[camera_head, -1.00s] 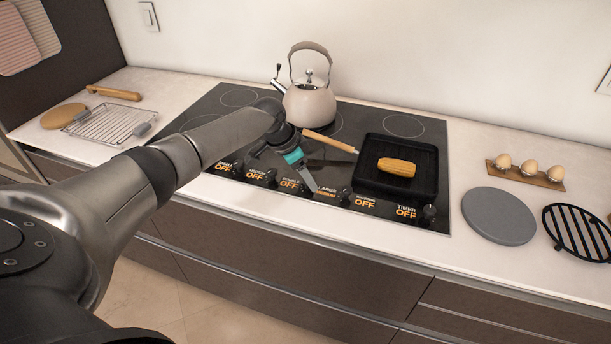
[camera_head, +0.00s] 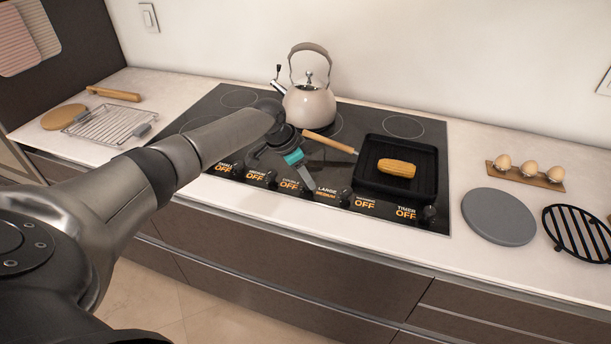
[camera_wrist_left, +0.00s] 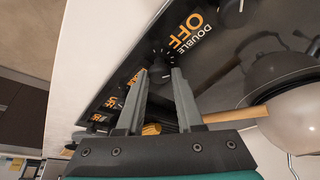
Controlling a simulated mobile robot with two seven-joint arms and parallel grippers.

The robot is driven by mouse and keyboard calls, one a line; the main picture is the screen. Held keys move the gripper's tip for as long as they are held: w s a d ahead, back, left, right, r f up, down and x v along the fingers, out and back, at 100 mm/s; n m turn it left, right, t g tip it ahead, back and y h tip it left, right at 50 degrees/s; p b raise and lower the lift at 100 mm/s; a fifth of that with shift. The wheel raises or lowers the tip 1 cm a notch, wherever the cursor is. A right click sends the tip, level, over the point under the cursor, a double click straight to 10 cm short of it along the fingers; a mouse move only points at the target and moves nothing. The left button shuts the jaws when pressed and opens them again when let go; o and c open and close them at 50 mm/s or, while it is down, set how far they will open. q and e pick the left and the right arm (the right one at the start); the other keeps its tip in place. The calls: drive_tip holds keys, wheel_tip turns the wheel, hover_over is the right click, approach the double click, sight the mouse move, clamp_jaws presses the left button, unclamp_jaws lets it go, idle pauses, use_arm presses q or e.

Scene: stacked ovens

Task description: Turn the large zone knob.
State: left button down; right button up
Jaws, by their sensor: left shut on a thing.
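The stove's front panel has a row of zone labels with dark knobs. The LARGE label (camera_head: 327,191) shows orange MEDIUM, while the other readable labels show OFF. My left gripper (camera_head: 306,184) reaches down to the panel just left of the LARGE label. In the left wrist view its two fingers (camera_wrist_left: 161,76) are closed around a small dark knob (camera_wrist_left: 160,72) beside the DOUBLE label (camera_wrist_left: 190,42), which reads OFF. Which label this knob belongs to I cannot tell for sure. Another knob (camera_head: 346,196) stands right of the LARGE label. My right gripper is out of view.
A grill pan (camera_head: 423,168) with corn (camera_head: 396,168) sits right of my gripper, its wooden handle (camera_head: 328,142) pointing toward it. A kettle (camera_head: 309,106) stands behind. The counter holds a wire rack (camera_head: 108,124), grey disc (camera_head: 498,216), black trivet (camera_head: 577,232) and egg holder (camera_head: 527,175).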

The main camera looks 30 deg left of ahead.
use_arm(q)
drive_tip(key=shift+d+r+n+p, duration=0.15)
drive_tip(key=shift+n+p, duration=0.15)
drive_tip(key=shift+p, duration=0.35)
drive_tip(key=n+y+p, duration=0.1)
drive_tip(key=n+p, duration=0.1)
drive_tip(key=p, duration=0.1)
drive_tip(key=n+y+p, duration=0.1)
drive_tip(key=n+p, duration=0.1)
drive_tip(key=p, duration=0.1)
drive_tip(key=n+p, duration=0.3)
drive_tip(key=p, duration=0.1)
drive_tip(key=shift+s+d+t+y, duration=0.1)
drive_tip(key=shift+d+t+y, duration=0.2)
drive_tip(key=shift+y, duration=0.1)
drive_tip(key=shift+n, duration=0.5)
drive_tip(key=shift+n+y+p, duration=0.5)
drive_tip(key=shift+n+p, duration=0.2)
drive_tip(key=shift+n, duration=0.2)
drive_tip(key=n, duration=0.1)
drive_tip(key=n+y, duration=0.1)
drive_tip(key=shift+d+f+n+g, duration=0.1)
drive_tip(key=shift+f+n+g, duration=0.1)
drive_tip(key=shift+n+g, duration=0.2)
drive_tip(key=shift+n+g+y, duration=0.3)
drive_tip(key=shift+n, duration=0.9)
drive_tip(key=shift+w+n+g+y+b, duration=0.2)
drive_tip(key=shift+n+g+y+b, duration=0.1)
drive_tip(key=shift+n+b, duration=0.65)
drive_tip(key=shift+n, duration=0.35)
